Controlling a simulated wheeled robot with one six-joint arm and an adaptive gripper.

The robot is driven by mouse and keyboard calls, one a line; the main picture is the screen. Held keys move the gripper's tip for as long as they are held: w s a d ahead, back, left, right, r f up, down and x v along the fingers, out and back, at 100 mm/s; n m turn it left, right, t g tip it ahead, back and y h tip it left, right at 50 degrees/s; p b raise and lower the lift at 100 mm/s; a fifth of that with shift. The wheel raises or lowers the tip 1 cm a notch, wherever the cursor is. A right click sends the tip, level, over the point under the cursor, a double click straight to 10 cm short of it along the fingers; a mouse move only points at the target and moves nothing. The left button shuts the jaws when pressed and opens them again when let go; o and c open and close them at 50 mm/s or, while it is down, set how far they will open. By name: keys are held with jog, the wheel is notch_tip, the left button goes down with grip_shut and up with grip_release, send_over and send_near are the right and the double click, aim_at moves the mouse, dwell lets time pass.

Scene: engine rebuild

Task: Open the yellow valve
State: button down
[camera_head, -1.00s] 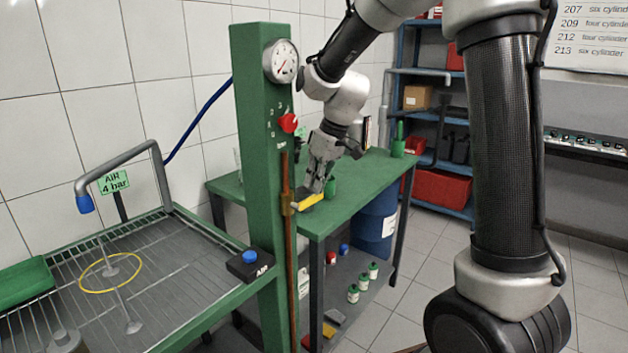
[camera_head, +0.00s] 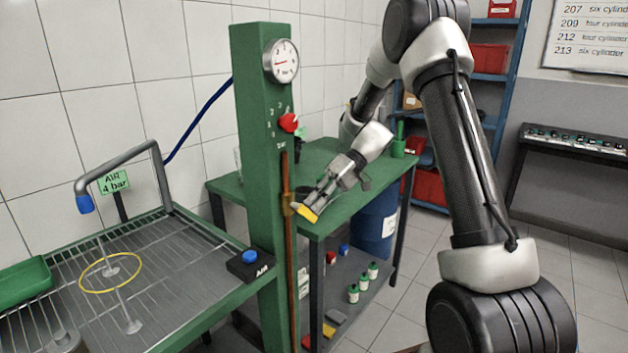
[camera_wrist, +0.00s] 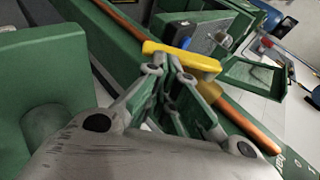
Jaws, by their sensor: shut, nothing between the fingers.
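The yellow valve handle (camera_head: 308,214) sits on the copper pipe (camera_head: 287,250) beside the green post. In the head view its free end points right and slightly down, at an angle to the upright pipe. In the wrist view the handle (camera_wrist: 182,56) lies across the fingertips. My gripper (camera_head: 319,203) is at the handle with its fingers shut and nothing between them. The fingertips (camera_wrist: 168,69) are against or very close to the handle; I cannot tell if they touch.
The green post (camera_head: 262,170) carries a gauge (camera_head: 282,61) and a red knob (camera_head: 289,122). A wire-rack bench (camera_head: 180,290) with a blue button (camera_head: 250,257) stands at left. A green table (camera_head: 345,205) with a blue drum (camera_head: 376,225) below stands behind my gripper.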

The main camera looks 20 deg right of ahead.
jog(key=shift+s+a+f+m+g+y, duration=0.2)
jog(key=shift+a+f+g+y, duration=0.15)
jog(key=shift+f+y, duration=0.35)
jog(key=shift+s+a+f+m+g+y, duration=0.1)
jog(key=shift+s+a+f+g+y, duration=0.2)
jog(key=shift+f+y, duration=0.35)
jog(key=shift+w+d, duration=0.1)
jog(key=shift+d, duration=0.05)
send_near(313, 214)
jog(key=w+d, duration=0.4)
jog(key=shift+w+f, duration=0.2)
jog(key=shift+w, duration=0.1)
